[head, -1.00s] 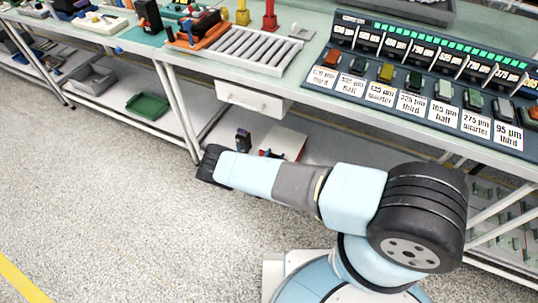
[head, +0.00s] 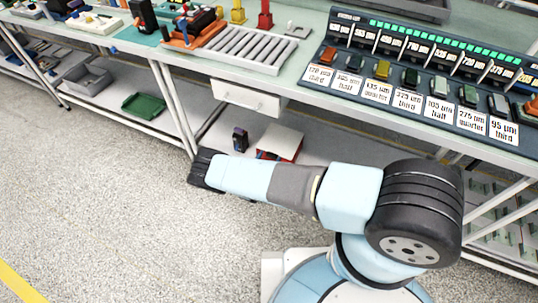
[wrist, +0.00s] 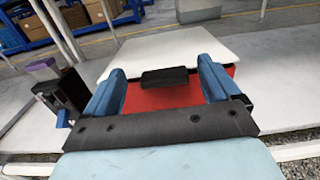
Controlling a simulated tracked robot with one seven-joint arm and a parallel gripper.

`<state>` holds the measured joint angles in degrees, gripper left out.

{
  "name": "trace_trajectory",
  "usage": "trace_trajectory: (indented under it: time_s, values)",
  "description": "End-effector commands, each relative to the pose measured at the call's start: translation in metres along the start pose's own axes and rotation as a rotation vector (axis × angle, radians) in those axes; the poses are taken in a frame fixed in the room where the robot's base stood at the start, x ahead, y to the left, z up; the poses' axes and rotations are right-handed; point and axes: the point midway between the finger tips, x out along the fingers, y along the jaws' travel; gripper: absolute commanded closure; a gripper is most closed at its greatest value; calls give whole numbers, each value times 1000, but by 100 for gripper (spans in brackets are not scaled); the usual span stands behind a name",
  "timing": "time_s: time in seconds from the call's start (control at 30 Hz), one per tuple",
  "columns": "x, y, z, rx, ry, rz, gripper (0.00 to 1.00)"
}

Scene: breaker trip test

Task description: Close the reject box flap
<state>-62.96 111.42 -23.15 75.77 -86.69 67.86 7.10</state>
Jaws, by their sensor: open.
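The reject box appears to be the red box with a white panel under the bench. In the head view its white panel (head: 282,140) shows above my arm, with a strip of red side (head: 294,156); the rest is hidden. In the wrist view the white panel (wrist: 165,50) spreads beyond a red face (wrist: 160,98). A black bar (wrist: 165,77), perhaps a handle, lies at their border. My gripper (wrist: 161,70) is open, its blue fingers either side of the bar in the picture. I cannot tell whether they touch anything. How far the flap stands open is unclear.
A dark upright object with a purple top (wrist: 62,85) stands just left of my gripper; the head view also shows it (head: 240,139). A white drawer (head: 246,97) hangs under the bench top above. A bench leg (head: 174,105) stands to the left.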

Motion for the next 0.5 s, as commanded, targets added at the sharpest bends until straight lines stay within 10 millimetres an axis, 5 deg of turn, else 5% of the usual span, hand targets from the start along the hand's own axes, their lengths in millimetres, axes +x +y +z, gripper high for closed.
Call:
trace_trajectory:
  time_s: [0.5]
  values:
    - [-92,3,0,1,0,3,11]
